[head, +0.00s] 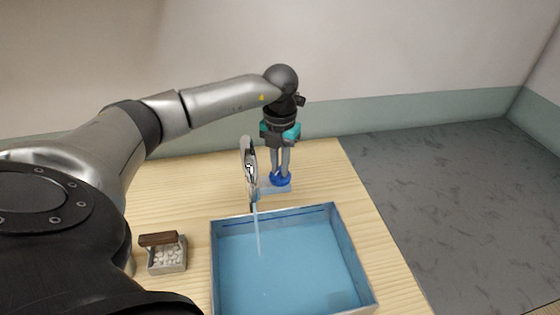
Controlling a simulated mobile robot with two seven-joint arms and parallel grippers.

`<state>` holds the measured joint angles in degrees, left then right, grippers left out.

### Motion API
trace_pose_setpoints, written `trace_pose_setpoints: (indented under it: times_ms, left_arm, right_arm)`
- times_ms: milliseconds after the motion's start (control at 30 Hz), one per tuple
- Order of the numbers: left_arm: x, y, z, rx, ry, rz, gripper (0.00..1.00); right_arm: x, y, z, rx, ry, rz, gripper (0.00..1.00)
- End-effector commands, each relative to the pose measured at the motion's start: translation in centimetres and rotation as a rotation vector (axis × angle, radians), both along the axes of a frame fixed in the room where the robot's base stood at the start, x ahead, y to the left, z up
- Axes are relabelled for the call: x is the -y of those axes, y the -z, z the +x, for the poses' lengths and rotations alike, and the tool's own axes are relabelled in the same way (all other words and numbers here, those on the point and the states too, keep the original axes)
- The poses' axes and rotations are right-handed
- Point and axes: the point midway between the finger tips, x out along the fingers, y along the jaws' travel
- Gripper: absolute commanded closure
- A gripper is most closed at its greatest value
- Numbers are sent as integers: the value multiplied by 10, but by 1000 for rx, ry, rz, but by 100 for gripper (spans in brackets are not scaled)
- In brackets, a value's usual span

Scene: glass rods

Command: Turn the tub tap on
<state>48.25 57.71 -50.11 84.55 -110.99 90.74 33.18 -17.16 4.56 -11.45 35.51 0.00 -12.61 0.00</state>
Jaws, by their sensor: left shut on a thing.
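A silver curved tap (249,165) stands at the back edge of a blue tub (345,232). A thin pale stream of water (258,235) falls from its spout into the tub. A round blue knob (285,181) sits on a light blue base just right of the tap. My left gripper (280,177) points down and is shut on the blue knob, its fingers partly hiding it. My right gripper is not in view.
A small tray (182,262) of pale pebbles with a dark brown block (158,239) on its rim stands left of the tub. The wooden table (185,190) is otherwise mostly bare. A grey floor lies beyond its right edge, and a wall is behind.

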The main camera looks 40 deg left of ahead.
Motion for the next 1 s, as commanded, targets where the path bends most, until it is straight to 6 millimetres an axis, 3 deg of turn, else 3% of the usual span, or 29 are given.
trace_pose_setpoints:
  times_ms: [500, 1000]
  left_arm:
    - [0, -2, 1, 1, -455, 0, 100]
    - [-1, -1, 1, 4, -657, -1, 100]
  right_arm:
    - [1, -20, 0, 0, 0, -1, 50]
    - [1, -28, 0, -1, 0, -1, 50]
